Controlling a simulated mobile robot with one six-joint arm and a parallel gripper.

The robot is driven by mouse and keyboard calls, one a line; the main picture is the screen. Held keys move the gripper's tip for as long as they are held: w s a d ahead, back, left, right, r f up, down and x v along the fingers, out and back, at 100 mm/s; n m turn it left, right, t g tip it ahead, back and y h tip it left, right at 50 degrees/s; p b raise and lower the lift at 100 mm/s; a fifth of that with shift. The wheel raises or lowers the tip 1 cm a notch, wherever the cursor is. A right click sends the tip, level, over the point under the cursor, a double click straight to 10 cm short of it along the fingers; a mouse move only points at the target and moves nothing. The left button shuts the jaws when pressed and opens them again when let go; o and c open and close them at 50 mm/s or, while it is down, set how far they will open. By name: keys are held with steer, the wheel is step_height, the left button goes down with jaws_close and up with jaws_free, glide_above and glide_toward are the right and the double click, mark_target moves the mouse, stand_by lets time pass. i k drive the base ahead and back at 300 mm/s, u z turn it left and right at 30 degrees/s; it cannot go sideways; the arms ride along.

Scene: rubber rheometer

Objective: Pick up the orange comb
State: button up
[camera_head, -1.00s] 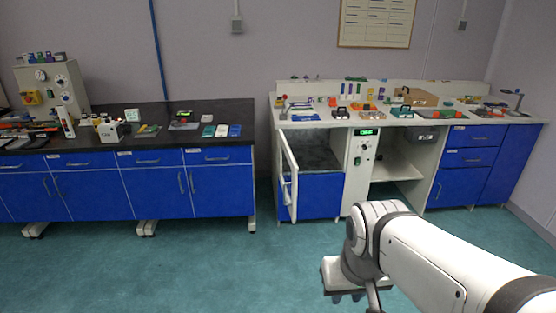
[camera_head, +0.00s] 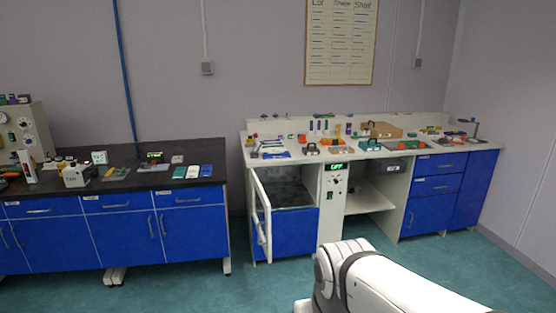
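I cannot make out the orange comb for certain. Several small orange items lie on the white bench (camera_head: 450,153) at the right, among them an orange piece (camera_head: 330,150) near its middle, but they are too small to tell apart. My arm reaches in from the bottom right, well in front of the bench. My gripper is below the picture's lower edge and does not show.
A white door (camera_head: 262,215) stands open at the bench's left front, beside a control panel (camera_head: 336,190). A black-topped bench (camera_head: 130,185) with blue cabinets is at the left. Green floor (camera_head: 480,275) is clear in front. A cardboard box (camera_head: 383,131) stands on the white bench.

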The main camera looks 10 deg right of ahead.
mark_target(335, 141)
steer(key=z, duration=0.5)
steer(key=i, duration=1)
steer(key=z, duration=0.9)
steer(key=i, duration=2.1)
steer(key=u, duration=0.45)
steer(key=i, duration=1.65)
steer(key=u, duration=0.95)
steer(key=k, duration=0.7)
steer(key=u, duration=0.1)
steer(key=i, duration=0.8)
steer(key=z, duration=0.05)
